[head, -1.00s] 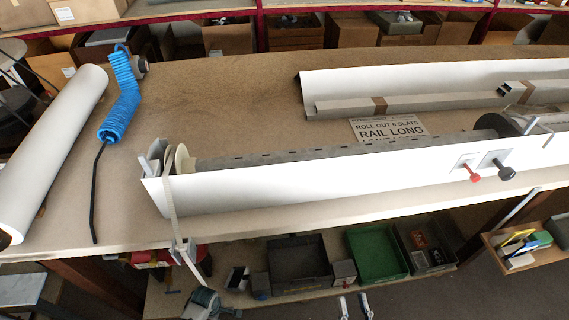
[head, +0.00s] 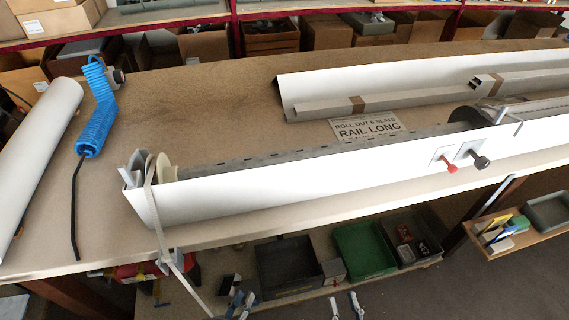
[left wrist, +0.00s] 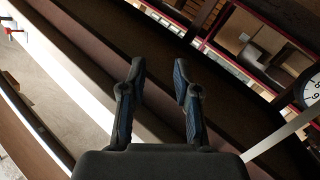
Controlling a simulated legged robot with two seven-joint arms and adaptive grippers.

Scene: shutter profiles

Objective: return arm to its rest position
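My left gripper (head: 240,302) shows at the bottom edge of the head view, below the bench front and just right of the hanging strap (head: 160,225). In the left wrist view my left gripper (left wrist: 160,70) has its two fingers apart with nothing between them. The strap also crosses the right of that view (left wrist: 280,135), beside the fingers and apart from them. My right gripper (head: 345,304) is at the bottom edge of the head view. Its two fingertips are apart and nothing shows between them. The rest of both arms is outside the head view.
The long white shutter box (head: 300,185) lies along the bench (head: 200,95) front. A lower shelf holds a black bin (head: 288,268) and a green bin (head: 362,250). A small tray (head: 505,238) hangs at the right. A blue coiled hose (head: 98,115) lies at the left.

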